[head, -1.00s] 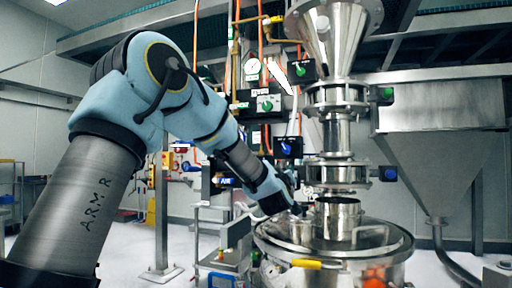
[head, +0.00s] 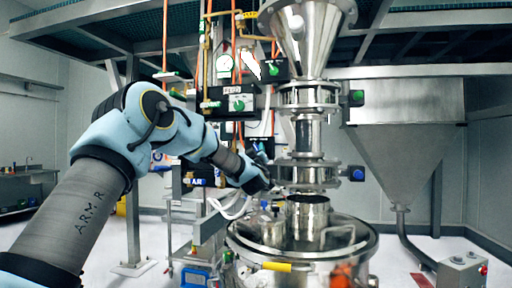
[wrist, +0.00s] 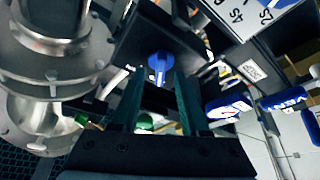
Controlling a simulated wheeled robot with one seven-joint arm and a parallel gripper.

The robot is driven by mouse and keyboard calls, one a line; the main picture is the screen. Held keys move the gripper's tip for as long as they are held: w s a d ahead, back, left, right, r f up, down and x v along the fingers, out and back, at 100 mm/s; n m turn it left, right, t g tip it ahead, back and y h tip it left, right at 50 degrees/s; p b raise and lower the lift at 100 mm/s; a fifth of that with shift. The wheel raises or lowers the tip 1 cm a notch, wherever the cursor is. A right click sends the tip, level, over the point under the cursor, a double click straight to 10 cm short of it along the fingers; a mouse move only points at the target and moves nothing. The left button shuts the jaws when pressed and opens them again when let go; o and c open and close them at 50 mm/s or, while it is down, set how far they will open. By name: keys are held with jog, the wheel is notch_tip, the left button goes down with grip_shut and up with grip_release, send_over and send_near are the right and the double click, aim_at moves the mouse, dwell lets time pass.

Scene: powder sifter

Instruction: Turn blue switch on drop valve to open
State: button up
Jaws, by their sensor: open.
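A blue switch (wrist: 160,66) sits on the face of a dark box (wrist: 128,50) in the wrist view. My gripper (wrist: 158,88) is open there, its two dark teal fingers apart and empty, with the switch showing between and beyond their tips. I cannot tell how far the tips are from it. In the head view the box with its blue switch (head: 258,147) hangs left of the steel valve column (head: 308,140). My gripper (head: 262,184) is just below that box; its fingers are too small to make out.
A second blue knob (head: 357,174) and a green knob (head: 357,96) sit right of the column. A green-knobbed box (head: 237,104) is up left. Blue-and-white labelled parts (wrist: 228,106) are at right in the wrist view.

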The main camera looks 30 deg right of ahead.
jog(key=shift+w, duration=0.1)
jog(key=shift+c, duration=0.3)
grip_shut()
